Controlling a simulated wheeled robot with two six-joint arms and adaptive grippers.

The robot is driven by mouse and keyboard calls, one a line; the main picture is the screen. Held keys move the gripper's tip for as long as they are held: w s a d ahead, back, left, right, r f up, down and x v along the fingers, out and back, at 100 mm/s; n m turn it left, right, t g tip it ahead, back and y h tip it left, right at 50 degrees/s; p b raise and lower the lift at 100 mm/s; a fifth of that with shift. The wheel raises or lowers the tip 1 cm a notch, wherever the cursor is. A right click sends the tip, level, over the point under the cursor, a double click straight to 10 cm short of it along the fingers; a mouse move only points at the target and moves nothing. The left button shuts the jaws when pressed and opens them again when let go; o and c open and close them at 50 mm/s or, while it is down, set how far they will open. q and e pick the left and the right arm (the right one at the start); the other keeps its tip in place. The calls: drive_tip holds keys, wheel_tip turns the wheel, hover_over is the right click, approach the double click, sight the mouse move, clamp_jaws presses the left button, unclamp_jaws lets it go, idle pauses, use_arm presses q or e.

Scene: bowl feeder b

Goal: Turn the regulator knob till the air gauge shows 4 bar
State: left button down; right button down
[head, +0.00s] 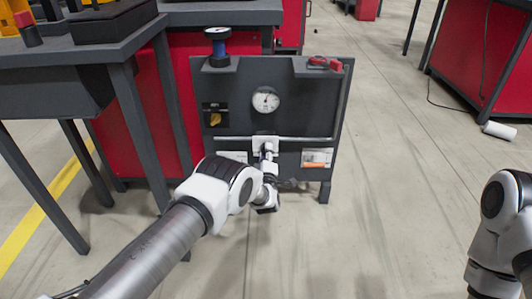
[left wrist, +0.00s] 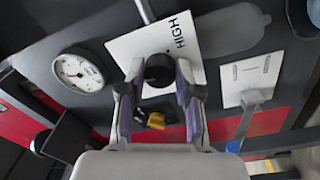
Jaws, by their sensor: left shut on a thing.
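The air gauge (head: 265,100) is a round white dial on the dark upright panel; it also shows in the left wrist view (left wrist: 78,72). Its needle is visible, but the figures are too small to read. In the left wrist view, the black regulator knob (left wrist: 158,70) stands in front of a white plate (left wrist: 185,42) marked HIGH. My left gripper (left wrist: 160,88) is shut on the knob, one finger on each side. In the head view my left gripper (head: 266,158) is below the gauge and hides the knob. My right gripper is outside both views.
The dark panel (head: 302,90) carries a horizontal pipe (head: 310,139), a red-handled part (head: 322,63), a blue and black part (head: 218,48) and a yellow part (head: 215,118). A dark table (head: 135,40) stands close on the left.

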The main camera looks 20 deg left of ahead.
use_arm(q)
drive_tip(key=shift+n, duration=0.4)
drive_tip(key=c, duration=0.8)
unclamp_jaws()
drive_tip(key=v, duration=1.2)
